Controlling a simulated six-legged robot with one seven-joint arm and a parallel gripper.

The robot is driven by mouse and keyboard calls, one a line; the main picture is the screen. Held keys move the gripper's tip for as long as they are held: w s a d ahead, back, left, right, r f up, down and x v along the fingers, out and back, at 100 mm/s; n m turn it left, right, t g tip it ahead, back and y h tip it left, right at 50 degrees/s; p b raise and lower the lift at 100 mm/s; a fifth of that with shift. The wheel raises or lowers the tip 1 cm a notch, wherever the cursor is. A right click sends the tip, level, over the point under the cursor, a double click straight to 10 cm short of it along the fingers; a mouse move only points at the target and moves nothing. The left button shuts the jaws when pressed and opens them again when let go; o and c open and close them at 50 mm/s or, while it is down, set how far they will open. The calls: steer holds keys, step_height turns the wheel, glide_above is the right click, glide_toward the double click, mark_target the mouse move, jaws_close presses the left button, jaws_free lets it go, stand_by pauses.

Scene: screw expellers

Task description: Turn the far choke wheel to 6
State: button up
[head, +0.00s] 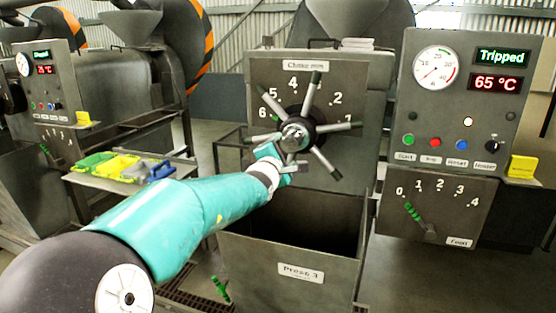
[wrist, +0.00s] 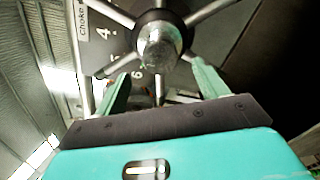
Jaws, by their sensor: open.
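The choke wheel (head: 308,128) is a dark hub with a bright metal centre and several bare metal spokes with dark tips. It stands on the front plate of Press 3, with numbers on an arc around it from 1 at right to 6 at left. I cannot tell which number it is set to. My gripper (head: 284,166) is at the lower left of the hub. In the wrist view the wheel (wrist: 158,45) fills the upper middle. My gripper (wrist: 161,82) is open there, with a spoke between its two green fingers; contact is unclear.
A control panel (head: 455,148) at right reads Tripped and 65 °C, with a feed lever (head: 413,213) below. An open bin (head: 300,270) labelled Press 3 lies under the wheel.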

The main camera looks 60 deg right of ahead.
steer(key=a, duration=0.4)
steer(key=shift+s+a, duration=0.25)
steer(key=shift+s, duration=0.1)
stand_by(0.4)
